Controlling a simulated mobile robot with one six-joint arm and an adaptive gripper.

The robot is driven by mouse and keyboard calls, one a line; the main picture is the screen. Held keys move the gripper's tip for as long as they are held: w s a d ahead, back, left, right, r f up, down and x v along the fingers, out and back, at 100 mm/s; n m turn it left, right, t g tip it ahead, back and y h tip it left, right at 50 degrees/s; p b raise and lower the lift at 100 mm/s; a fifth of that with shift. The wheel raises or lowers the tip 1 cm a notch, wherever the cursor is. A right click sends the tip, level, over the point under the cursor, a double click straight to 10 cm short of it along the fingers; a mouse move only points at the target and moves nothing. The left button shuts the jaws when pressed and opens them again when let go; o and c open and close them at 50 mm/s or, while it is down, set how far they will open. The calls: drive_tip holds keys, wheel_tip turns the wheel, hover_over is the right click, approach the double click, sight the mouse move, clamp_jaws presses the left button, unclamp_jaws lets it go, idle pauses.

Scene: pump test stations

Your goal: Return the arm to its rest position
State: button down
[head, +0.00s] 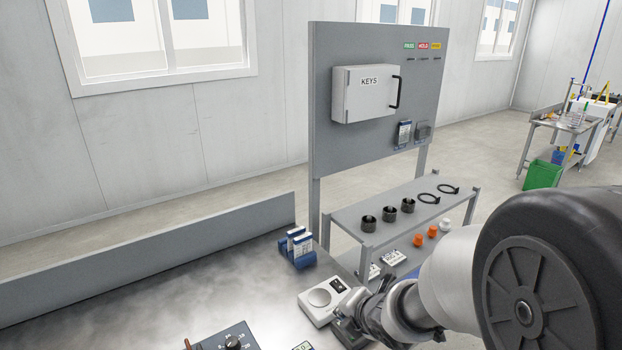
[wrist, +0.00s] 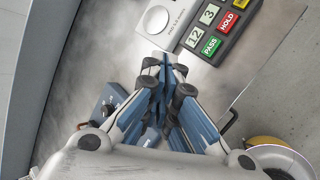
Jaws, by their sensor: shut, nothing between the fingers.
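My gripper (head: 362,312) is low over the right part of the metal bench (head: 200,270) in the head view, with my arm reaching in from the right. In the wrist view my gripper (wrist: 165,62) has its blue-grey fingers drawn together, with nothing between the tips. The tips appear close to a white device with a round plate (wrist: 157,20) and a dark button panel (wrist: 222,30) marked PASS and HOLD. I cannot tell the exact gap. The white device (head: 322,298) also shows in the head view; my gripper partly covers the panel beside it.
Blue holders with cards (head: 300,247) stand behind the white device. A dark dial box (head: 226,339) sits at the front edge of the picture. A grey shelf (head: 372,238) with black cups and rings stands behind, under a board with a KEYS cabinet (head: 365,93). The bench's left part is clear.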

drive_tip(key=s+d+r+m+g+h, duration=0.1)
drive_tip(key=s+d+r+m+h, duration=0.3)
drive_tip(key=s+d+r+m, duration=0.9)
drive_tip(key=s+a+m+g+y, duration=0.1)
drive_tip(key=s+a+m, duration=0.5)
drive_tip(key=s+m, duration=0.7)
drive_tip(key=shift+s+a+m+g, duration=0.2)
drive_tip(key=shift+s+m+g, duration=0.1)
drive_tip(key=shift+m+g, duration=0.5)
